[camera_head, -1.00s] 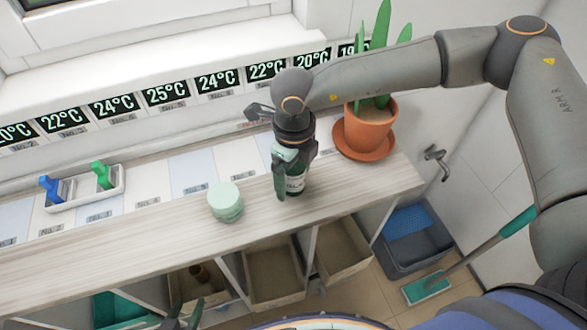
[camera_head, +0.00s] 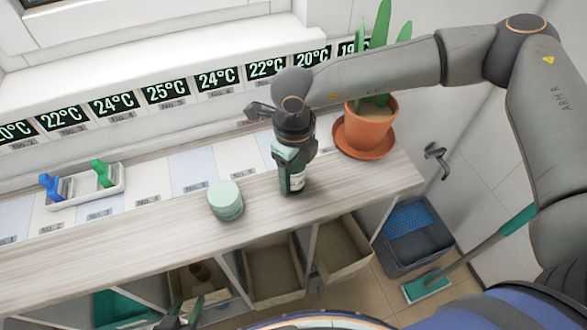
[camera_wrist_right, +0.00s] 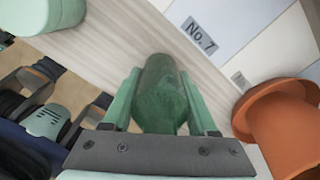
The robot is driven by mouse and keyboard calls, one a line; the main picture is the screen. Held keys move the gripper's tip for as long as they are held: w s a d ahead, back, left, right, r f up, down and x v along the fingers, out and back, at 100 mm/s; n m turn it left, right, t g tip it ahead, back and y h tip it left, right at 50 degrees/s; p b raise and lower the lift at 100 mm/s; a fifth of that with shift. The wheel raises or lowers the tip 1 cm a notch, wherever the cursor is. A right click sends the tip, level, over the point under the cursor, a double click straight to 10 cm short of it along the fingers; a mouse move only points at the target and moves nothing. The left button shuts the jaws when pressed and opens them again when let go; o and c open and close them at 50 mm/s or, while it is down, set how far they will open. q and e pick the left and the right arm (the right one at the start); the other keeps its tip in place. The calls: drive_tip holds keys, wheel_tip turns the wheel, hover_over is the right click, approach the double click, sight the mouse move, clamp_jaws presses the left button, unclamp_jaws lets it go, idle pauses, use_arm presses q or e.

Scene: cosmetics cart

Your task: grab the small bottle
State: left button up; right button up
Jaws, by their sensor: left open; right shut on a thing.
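The small dark green bottle (camera_head: 298,180) stands upright near the front edge of the wooden counter, its upper part hidden by my right gripper. My right gripper (camera_head: 290,180) comes down over it from above and is shut on it. In the right wrist view the bottle (camera_wrist_right: 161,95) sits between the two green fingers of the right gripper (camera_wrist_right: 162,100). My left gripper (camera_head: 188,312) is at the bottom edge of the head view, open and empty, below the counter front.
A pale green jar (camera_head: 226,202) stands left of the bottle. A potted plant in an orange pot (camera_head: 368,128) stands to the right. A white tray (camera_head: 86,190) with blue and green items is far left. Open bins (camera_head: 272,272) lie under the counter (camera_head: 120,250).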

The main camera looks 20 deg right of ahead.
clamp_jaws()
drive_tip(key=shift+r, duration=0.15)
